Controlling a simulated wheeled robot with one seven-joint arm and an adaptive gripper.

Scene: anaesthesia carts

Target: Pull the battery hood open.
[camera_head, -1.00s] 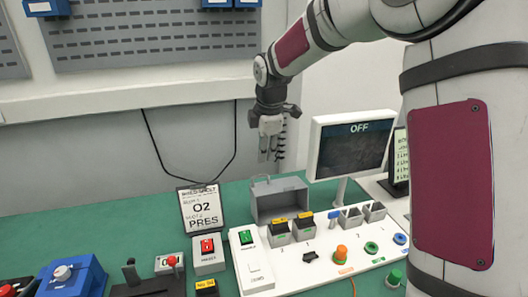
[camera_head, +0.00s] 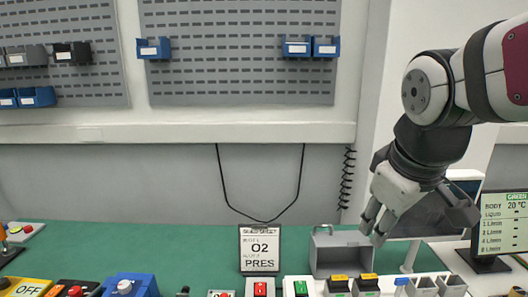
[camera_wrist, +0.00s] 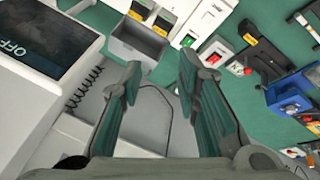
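A grey box-shaped hood (camera_head: 343,260) with a small handle on top stands at the back of the green bench; I take it for the battery hood. Its front side looks open and dark inside. It also shows at the top of the wrist view (camera_wrist: 137,50), ahead of the fingers. My gripper (camera_head: 374,226) hangs tilted near the hood's upper right corner in the head view, overlapping its edge. In the wrist view my gripper (camera_wrist: 160,66) is open, its two fingers apart with nothing between them. Contact with the hood cannot be told.
Two yellow-labelled switches (camera_head: 353,281) stand in front of the hood. A sign reading O2 PRES (camera_head: 260,250) stands to its left. A monitor (camera_wrist: 42,40) stands beside the hood, partly behind my arm in the head view. A coiled cable (camera_head: 346,178) hangs behind.

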